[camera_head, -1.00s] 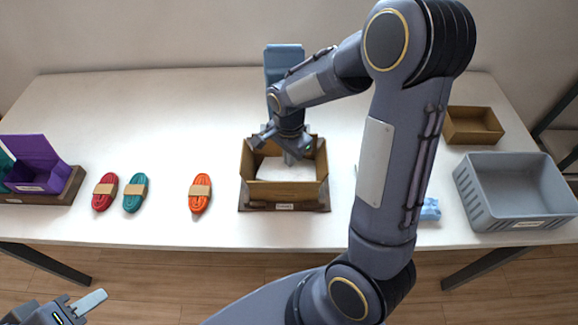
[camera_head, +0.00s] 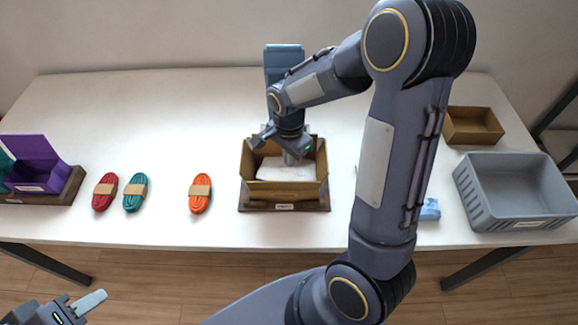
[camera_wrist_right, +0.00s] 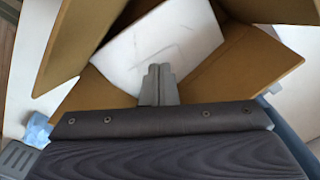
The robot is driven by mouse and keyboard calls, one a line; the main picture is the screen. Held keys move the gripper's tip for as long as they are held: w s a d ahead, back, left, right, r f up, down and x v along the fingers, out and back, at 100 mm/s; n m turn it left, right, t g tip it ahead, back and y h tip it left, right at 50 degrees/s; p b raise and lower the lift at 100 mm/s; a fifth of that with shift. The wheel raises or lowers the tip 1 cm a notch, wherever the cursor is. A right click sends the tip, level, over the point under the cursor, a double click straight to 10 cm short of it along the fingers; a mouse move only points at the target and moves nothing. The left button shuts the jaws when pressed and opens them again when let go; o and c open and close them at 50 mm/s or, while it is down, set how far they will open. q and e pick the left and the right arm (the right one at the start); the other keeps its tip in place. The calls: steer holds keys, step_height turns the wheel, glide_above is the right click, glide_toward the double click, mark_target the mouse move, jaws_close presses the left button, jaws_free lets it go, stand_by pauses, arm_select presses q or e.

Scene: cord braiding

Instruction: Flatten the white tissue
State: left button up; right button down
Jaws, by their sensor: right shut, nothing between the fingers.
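The white tissue (camera_head: 286,169) lies inside an open brown cardboard box (camera_head: 285,189) on the table. In the right wrist view the tissue (camera_wrist_right: 160,48) shows as a pale sheet with faint crease lines between the box walls. My right gripper (camera_head: 292,158) reaches down into the box from above, its fingers together and holding nothing. In the right wrist view the fingertips (camera_wrist_right: 158,70) are over the near edge of the tissue; I cannot tell whether they touch it. My left gripper (camera_head: 82,305) is at the lower left, off the table, its opening unclear.
Red (camera_head: 105,192), teal (camera_head: 135,192) and orange (camera_head: 200,193) cord bundles lie left of the box. A purple box (camera_head: 35,165) stands far left. A grey bin (camera_head: 515,190) and a small brown tray (camera_head: 473,125) stand right. The back left of the table is clear.

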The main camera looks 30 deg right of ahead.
mark_target(289, 170)
steer(key=shift+r, duration=0.1)
stand_by(0.3)
step_height(289, 170, up, 8)
steer(key=p, duration=0.6)
stand_by(0.5)
steer(key=s+a+r+n+t+y, duration=0.2)
steer(key=s+r+n, duration=0.4)
steer(key=s, duration=0.3)
steer(key=s+a+r+n+t+y, duration=0.1)
steer(key=s+a+r+n+t, duration=0.2)
steer(key=s+n, duration=0.4)
step_height(289, 170, up, 3)
steer(key=shift+s+a+f+n+t+y, duration=0.1)
steer(key=shift+s+a+n+t+y, duration=0.35)
steer(key=shift+s, duration=0.45)
